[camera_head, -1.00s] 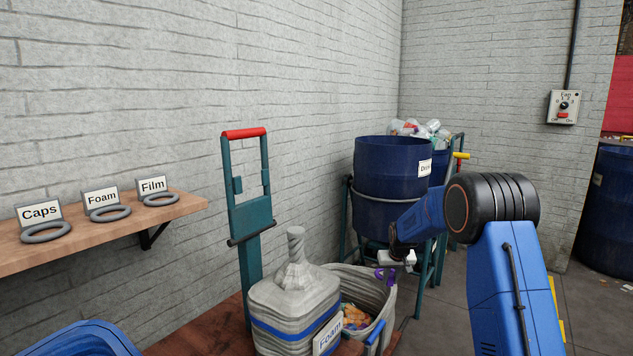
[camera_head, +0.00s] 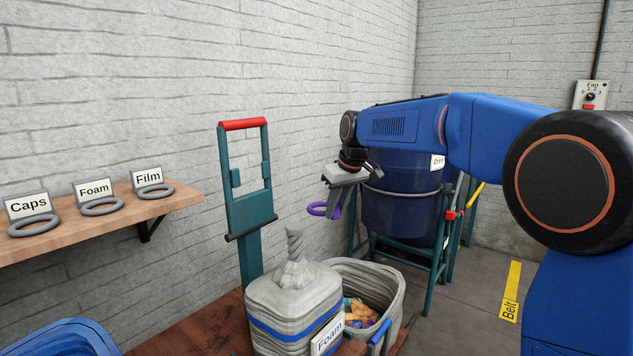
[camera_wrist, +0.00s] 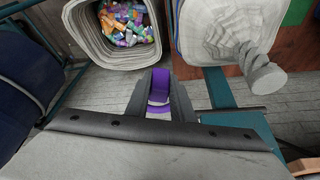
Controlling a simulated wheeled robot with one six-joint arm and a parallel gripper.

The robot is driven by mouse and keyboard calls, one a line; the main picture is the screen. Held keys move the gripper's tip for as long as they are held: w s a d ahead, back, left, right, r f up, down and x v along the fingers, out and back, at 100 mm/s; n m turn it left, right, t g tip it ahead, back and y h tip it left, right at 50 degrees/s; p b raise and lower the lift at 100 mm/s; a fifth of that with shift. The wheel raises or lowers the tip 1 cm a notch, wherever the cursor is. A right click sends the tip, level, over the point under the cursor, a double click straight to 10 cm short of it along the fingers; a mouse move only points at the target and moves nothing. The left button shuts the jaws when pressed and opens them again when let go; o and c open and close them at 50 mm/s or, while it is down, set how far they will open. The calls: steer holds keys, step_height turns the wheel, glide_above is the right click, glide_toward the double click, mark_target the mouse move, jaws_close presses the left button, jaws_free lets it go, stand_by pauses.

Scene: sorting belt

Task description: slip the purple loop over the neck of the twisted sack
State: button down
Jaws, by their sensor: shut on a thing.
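The purple loop (camera_head: 318,209) is held flat in my gripper (camera_head: 336,206), which is shut on it. In the wrist view the loop (camera_wrist: 159,90) shows between the two fingers (camera_wrist: 160,100). The grey sack (camera_head: 285,310) has a blue band, a Foam label and a twisted neck (camera_head: 294,242) that stands up and leans a little. The loop is above and to the right of the neck in the head view, apart from it. The sack also shows at the top right in the wrist view (camera_wrist: 215,30), with its neck (camera_wrist: 262,72) beside and apart from the gripper.
An open sack (camera_head: 391,283) with colourful pieces stands right of the closed one. A teal upright with a red handle (camera_head: 243,125) stands behind. A blue drum (camera_head: 400,205) is behind my gripper. A wooden shelf (camera_head: 180,196) at left bears grey rings and signs.

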steer(key=s+a+r+n+y, duration=0.1)
steer(key=s+a+r+n, duration=0.15)
steer(key=s+r, duration=0.45)
steer(key=s+a+r+n, duration=0.1)
steer(key=s+a+r, duration=0.2)
steer(key=s+r, duration=0.4)
steer(key=shift+g, duration=0.4)
steer(key=shift+s+f, duration=0.2)
steer(key=shift+f, duration=3)
steer(key=shift+s+f, duration=0.25)
steer(key=shift+f, duration=2.9)
steer(key=shift+s+f, duration=0.2)
steer(key=shift+f, duration=3)
steer(key=c, duration=1.5)
jaws_free()
steer(key=shift+o, duration=0.2)
steer(key=v, duration=1.7)
steer(key=shift+d+r, duration=0.15)
steer(key=shift+d, duration=0.05)
